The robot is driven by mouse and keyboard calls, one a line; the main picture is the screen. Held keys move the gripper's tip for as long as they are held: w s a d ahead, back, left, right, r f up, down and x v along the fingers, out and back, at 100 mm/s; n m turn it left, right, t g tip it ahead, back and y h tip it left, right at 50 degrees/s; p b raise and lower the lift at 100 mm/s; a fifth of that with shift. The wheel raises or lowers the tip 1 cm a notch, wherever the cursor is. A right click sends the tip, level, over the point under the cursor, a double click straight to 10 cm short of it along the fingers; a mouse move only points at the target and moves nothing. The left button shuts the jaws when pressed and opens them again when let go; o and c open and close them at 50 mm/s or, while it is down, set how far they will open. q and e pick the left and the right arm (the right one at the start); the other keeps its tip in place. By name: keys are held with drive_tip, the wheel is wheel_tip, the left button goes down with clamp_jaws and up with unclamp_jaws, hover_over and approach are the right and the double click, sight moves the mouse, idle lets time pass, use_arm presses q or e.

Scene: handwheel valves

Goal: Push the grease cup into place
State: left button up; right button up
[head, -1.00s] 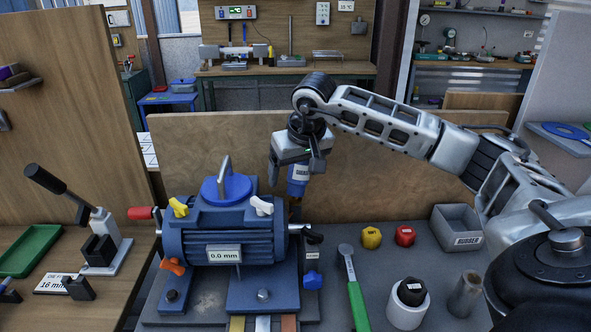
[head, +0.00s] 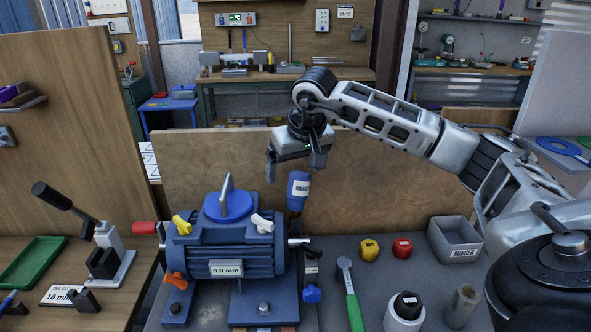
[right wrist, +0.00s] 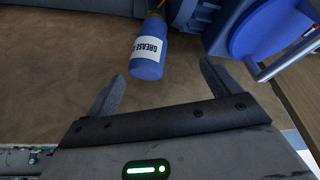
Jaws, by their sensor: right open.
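The grease cup (head: 299,187) is a blue cylinder with a white label, standing at the right end of the blue motor (head: 255,258). It leans slightly and its lower end meets a thin brownish stem. My right gripper (head: 295,166) is open and empty, pointing down just above the cup. In the right wrist view the cup (right wrist: 147,58) lies beyond and between the two spread fingers (right wrist: 160,80), apart from both. My left gripper is not in view.
A wooden panel (head: 400,190) stands behind the motor. A lever press (head: 108,248) stands at left.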

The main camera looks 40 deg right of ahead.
drive_tip(key=shift+r, duration=0.5)
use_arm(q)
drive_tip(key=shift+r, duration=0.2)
use_arm(e)
drive_tip(key=shift+r, duration=1.25)
